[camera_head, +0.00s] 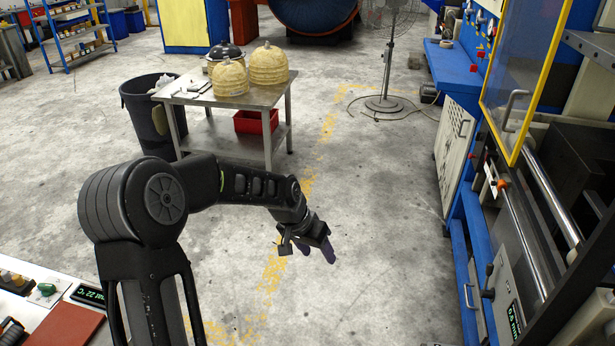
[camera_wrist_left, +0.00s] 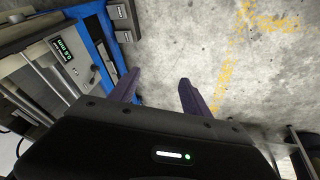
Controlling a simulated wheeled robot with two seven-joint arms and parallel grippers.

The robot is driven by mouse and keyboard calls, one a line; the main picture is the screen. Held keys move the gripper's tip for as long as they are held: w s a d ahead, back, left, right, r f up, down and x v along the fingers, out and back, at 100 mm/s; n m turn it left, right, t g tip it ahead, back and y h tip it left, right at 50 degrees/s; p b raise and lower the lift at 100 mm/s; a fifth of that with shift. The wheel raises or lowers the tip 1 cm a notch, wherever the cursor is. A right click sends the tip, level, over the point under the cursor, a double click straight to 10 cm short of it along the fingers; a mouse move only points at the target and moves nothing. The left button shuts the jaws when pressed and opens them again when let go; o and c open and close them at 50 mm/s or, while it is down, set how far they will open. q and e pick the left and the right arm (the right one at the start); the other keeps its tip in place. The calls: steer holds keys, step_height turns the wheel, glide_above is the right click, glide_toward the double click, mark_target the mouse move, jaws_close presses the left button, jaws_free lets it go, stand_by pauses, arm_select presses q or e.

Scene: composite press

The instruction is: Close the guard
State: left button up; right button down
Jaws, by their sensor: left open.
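The guard (camera_head: 527,62) is a clear panel in a yellow frame at the upper right of the head view, on the blue press. It has a grey handle (camera_head: 513,108) near its lower edge. It stands swung out from the press, and the space behind it with metal rods shows. My left gripper (camera_head: 318,255) hangs over bare floor in the middle, well left of the guard and apart from it. In the left wrist view its two dark fingers (camera_wrist_left: 157,95) are spread with nothing between them. My right gripper is not in view.
The press front (camera_head: 500,290) with a small display fills the right side. A metal table (camera_head: 235,97) with beige domes and a dark bin (camera_head: 148,110) stand at the back left. A floor fan (camera_head: 385,100) is farther back. Floor between is clear.

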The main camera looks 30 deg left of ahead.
arm_select(q)
steer(key=s+d+f+g+h, duration=0.1)
steer(key=s+d+f, duration=0.3)
steer(key=d+f, duration=0.3)
steer(key=s+d+f+h, duration=0.1)
steer(key=s+d+f, duration=0.2)
steer(key=d+f, duration=0.4)
steer(key=s+d+f+g, duration=0.1)
steer(key=s+d+f, duration=0.4)
steer(key=s, duration=0.5)
steer(key=s+d+f+n+g, duration=0.1)
steer(key=s+d+f, duration=0.4)
steer(key=s, duration=0.5)
steer(key=shift+f+n, duration=0.3)
steer(key=shift+f, duration=0.15)
steer(key=shift+c, duration=0.4)
